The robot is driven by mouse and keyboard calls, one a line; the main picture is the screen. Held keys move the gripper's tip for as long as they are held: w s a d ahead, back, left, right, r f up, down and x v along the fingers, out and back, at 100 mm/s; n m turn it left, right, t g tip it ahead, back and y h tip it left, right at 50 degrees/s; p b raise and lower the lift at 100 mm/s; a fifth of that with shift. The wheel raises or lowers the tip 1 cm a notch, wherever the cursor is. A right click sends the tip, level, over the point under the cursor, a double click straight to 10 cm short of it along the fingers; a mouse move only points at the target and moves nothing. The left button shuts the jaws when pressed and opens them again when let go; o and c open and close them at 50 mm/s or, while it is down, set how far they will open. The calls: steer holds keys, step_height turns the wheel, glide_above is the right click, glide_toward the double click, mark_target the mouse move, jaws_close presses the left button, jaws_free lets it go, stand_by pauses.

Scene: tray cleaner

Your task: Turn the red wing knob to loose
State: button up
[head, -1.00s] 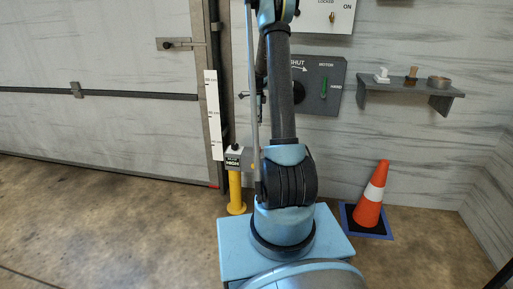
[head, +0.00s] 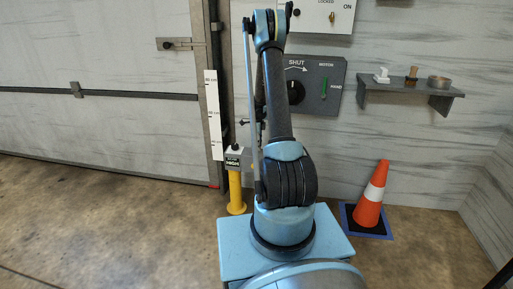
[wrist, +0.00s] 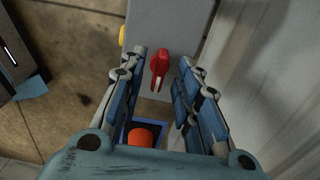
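The red wing knob (wrist: 159,63) shows in the upper middle of the wrist view, on a grey box or panel (wrist: 165,20). A pale stripe marks its lower part. My gripper (wrist: 162,58) is open, with one blue-grey finger to the left of the knob and one to the right. Gaps show between the knob and both fingers, so it is not gripped. How far the fingertips are from the knob in depth I cannot tell. In the head view my arm shows, but neither the gripper nor the red knob can be made out.
An orange cone (head: 371,198) stands on the floor at right. A shelf (head: 411,87) holds small items. A yellow post (head: 236,193) stands left of my arm by the large door (head: 100,130).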

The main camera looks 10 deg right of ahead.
steer(key=shift+f, duration=0.4)
jaws_close()
